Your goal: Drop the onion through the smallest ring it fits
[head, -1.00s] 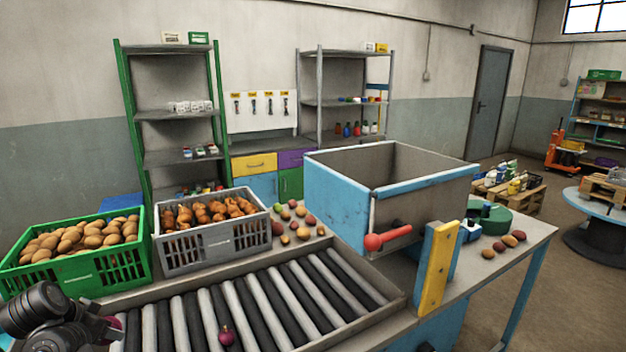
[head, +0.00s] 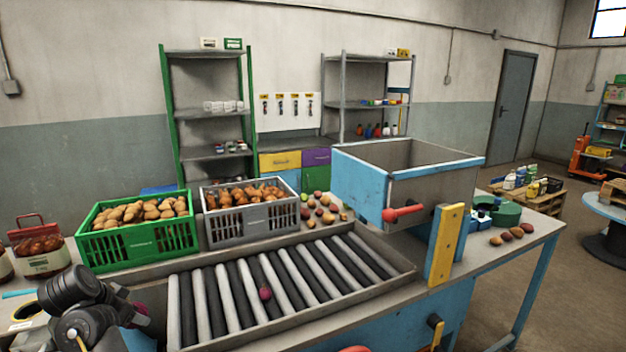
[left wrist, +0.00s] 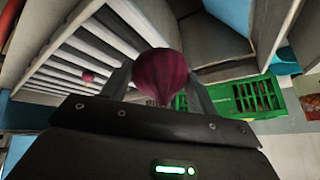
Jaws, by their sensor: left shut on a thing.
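A dark red-purple onion (left wrist: 160,72) is held between the two fingers of my left gripper (left wrist: 157,92) in the left wrist view. In the head view my left gripper (head: 128,318) is at the lower left, beside the roller conveyor (head: 225,310), and only a purple edge of the held onion (head: 142,318) shows. A second small red onion (head: 265,292) lies on the rollers, apart from the gripper; it also shows in the left wrist view (left wrist: 88,76). My right gripper is not in view.
A green crate (head: 137,246) and a grey crate (head: 246,225) of produce stand behind the rollers. Loose potatoes (head: 325,212) lie between. A net sack (head: 42,258) stands at far left.

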